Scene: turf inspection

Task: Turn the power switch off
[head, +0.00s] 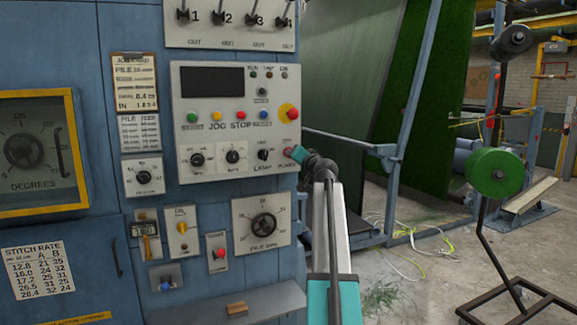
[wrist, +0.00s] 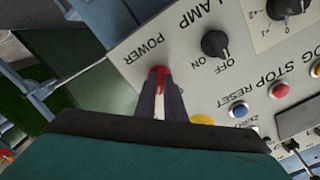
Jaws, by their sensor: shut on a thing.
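The red power switch (wrist: 158,72) sits beside the printed word POWER on the light control panel (wrist: 120,58) in the wrist view. My gripper (wrist: 161,88) is shut on it, with the two dark fingertips at its sides. The fingers hide much of the switch, and I cannot tell its on or off position. In the head view my gripper (head: 294,153) reaches the lower right corner of the panel (head: 215,165); a bit of red shows at its tip.
The black lamp knob (wrist: 214,43) is close to the power switch. A red mushroom button on a yellow base (head: 288,112) stands above my gripper in the head view. Other knobs and a shelf (head: 200,312) are below. A green reel (head: 495,173) stands at the right.

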